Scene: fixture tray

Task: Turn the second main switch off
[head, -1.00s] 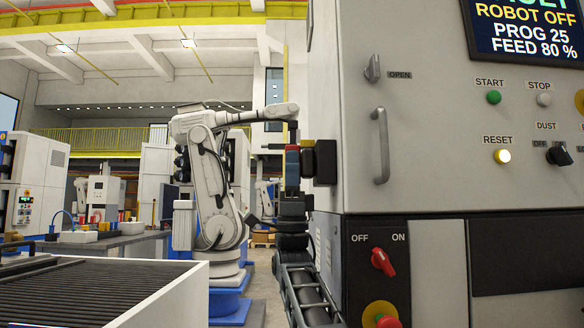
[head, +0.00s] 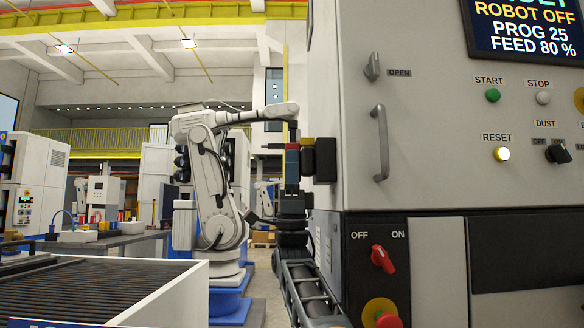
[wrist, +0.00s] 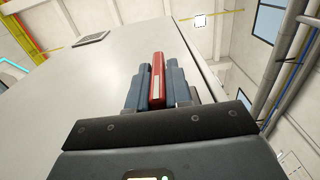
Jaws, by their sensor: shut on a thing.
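My gripper (wrist: 157,82) is shut on a red handle (wrist: 157,70) with a pale strip. In the wrist view the handle stands between the two blue-grey fingers, beside a large light grey surface. In the head view, the end of my arm is at the left edge of the grey machine cabinet, where a black block (head: 326,161) shows; the grip itself cannot be made out there. A red rotary switch (head: 382,259) sits on a black panel below the labels OFF and ON, its knob tilted. I cannot tell which switch the held handle belongs to.
The grey cabinet (head: 430,165) carries a vertical door handle (head: 381,145), several buttons and a display (head: 529,28). A red-and-yellow stop button (head: 380,314) is below the rotary switch. A white robot arm (head: 212,180) stands behind; a slatted tray (head: 90,290) is at the lower left.

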